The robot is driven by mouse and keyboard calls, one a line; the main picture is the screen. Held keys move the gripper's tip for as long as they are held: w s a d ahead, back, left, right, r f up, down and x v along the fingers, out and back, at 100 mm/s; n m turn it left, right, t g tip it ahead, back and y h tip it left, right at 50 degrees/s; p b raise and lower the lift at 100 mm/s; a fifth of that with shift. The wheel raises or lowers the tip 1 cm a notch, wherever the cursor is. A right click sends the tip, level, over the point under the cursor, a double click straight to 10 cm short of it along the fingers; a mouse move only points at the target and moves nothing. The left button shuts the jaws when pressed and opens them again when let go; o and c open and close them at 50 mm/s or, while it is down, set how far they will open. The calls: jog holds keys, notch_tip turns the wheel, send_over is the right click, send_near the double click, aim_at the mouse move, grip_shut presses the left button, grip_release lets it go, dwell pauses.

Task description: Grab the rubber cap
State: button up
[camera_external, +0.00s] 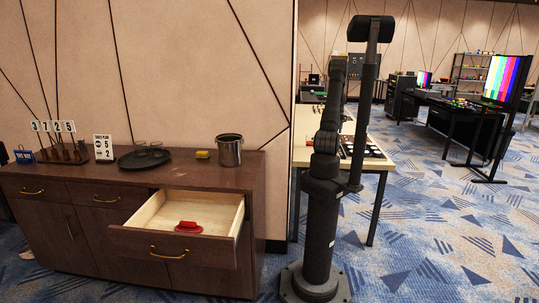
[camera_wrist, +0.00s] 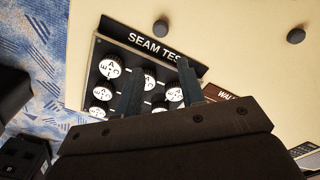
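In the wrist view, two small dark round pieces lie apart on the pale tabletop; they look like rubber caps, one top centre (camera_wrist: 160,28) and one at the upper right (camera_wrist: 296,35). Which one is the rubber cap I cannot tell. My gripper (camera_wrist: 158,72) is open, its two dark fingers spread over a black board (camera_wrist: 115,45) lettered "SEAM TES", with the rest covered. Nothing shows between the fingers except the board below. Both round pieces are beyond the fingertips. In the external view my arm hides the gripper.
The board carries several round white-lettered discs (camera_wrist: 109,68). Bare tabletop (camera_wrist: 235,50) surrounds the round pieces. In the external view, a brown cabinet (camera_external: 60,222) has an open drawer (camera_external: 222,213) holding a red object (camera_external: 188,227); a metal pot (camera_external: 229,150) stands on top.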

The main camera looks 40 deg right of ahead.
notch_tip(320, 180, down, 16)
jog(key=shift+w+r, duration=0.1)
jog(key=c, duration=0.6)
